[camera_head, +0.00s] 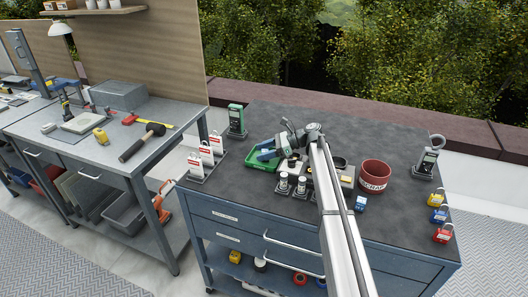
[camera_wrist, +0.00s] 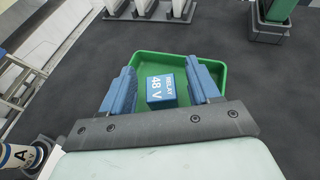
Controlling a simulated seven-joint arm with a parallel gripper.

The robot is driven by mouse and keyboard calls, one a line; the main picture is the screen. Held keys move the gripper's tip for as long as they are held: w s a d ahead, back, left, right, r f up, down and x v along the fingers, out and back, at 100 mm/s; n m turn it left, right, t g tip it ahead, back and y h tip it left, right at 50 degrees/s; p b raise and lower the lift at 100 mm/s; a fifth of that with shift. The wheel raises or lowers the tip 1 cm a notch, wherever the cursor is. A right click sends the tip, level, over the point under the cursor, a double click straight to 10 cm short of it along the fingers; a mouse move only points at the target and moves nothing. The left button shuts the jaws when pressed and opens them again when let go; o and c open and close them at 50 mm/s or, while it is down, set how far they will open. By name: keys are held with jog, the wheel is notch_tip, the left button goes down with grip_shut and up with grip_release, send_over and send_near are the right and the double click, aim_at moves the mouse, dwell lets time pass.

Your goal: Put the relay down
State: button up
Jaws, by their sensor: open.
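The relay (camera_wrist: 161,92) is a small blue block marked "RELAY 48 V". In the wrist view it sits in a green tray (camera_wrist: 222,97), between my two blue fingers. My gripper (camera_wrist: 160,72) is open, with a visible gap on both sides of the relay. In the head view my gripper (camera_head: 267,152) is over the green tray (camera_head: 252,165) at the left part of the dark worktop. The relay cannot be made out there.
A red scrap bin (camera_head: 375,176) and a small blue block (camera_head: 361,203) stand to the right. Several padlocks (camera_head: 438,216) line the right edge. White-labelled tags on a stand (camera_head: 205,152) are at the left edge. A green meter (camera_head: 236,120) stands behind the tray.

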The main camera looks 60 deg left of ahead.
jog(key=shift+s+d+f, duration=0.15)
jog(key=shift+f, duration=0.1)
jog(key=v, duration=1.1)
jog(key=shift+a+r, duration=0.25)
jog(key=shift+r, duration=0.15)
jog(key=shift+w+d+r, duration=0.25)
jog(key=shift+w, duration=0.3)
